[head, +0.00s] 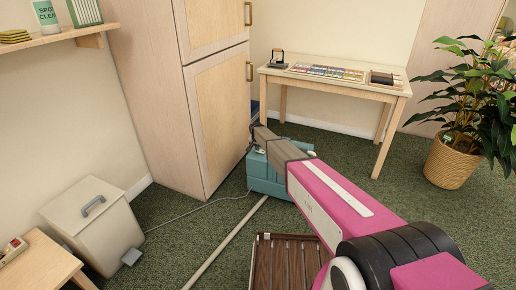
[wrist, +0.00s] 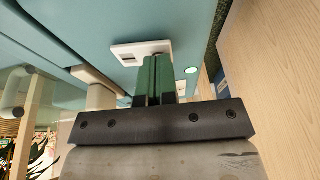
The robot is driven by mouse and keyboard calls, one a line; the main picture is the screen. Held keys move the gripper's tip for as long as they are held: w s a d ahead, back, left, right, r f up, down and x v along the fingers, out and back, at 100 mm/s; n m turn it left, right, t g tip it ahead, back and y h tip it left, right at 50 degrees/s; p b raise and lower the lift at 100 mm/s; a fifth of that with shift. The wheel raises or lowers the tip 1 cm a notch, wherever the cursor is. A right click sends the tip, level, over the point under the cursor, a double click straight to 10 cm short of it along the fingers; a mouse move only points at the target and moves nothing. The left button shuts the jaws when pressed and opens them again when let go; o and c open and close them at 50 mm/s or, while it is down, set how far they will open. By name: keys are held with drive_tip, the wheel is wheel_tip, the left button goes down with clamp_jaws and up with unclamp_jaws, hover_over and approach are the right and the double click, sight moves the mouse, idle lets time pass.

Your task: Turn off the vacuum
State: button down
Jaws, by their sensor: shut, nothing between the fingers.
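The vacuum (head: 259,168) is a teal, boxy body on the carpet beside the tall cabinet, partly hidden behind my arm. In the wrist view its teal surface (wrist: 100,25) fills the upper part of the picture. A white switch plate (wrist: 126,54) with a small dark-edged inset is set in that surface. My gripper (wrist: 158,60) has its green fingers shut together and empty. Their tips overlap the right end of the plate in the picture; I cannot tell whether they touch it. In the head view the fingers are hidden.
The cabinet (head: 213,120) stands close on the left of the vacuum. A wooden table (head: 337,81) is behind. A potted plant (head: 451,163) stands right. A slatted wooden piece (head: 283,265), a pale pole (head: 225,245), a cord and a grey bin (head: 92,225) are on the floor.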

drive_tip(key=shift+a+f, duration=0.15)
drive_tip(key=shift+f, duration=0.2)
drive_tip(key=shift+s+d+r, duration=0.2)
drive_tip(key=shift+d+r, duration=0.1)
drive_tip(key=shift+d, duration=0.45)
drive_tip(key=shift+r, duration=0.25)
drive_tip(key=w+a+v, duration=0.1)
drive_tip(key=a+v, duration=0.1)
drive_tip(key=v, duration=1.1)
drive_tip(key=shift+w+a+r, duration=0.2)
drive_tip(key=shift+w+r, duration=0.05)
drive_tip(key=shift+w, duration=0.15)
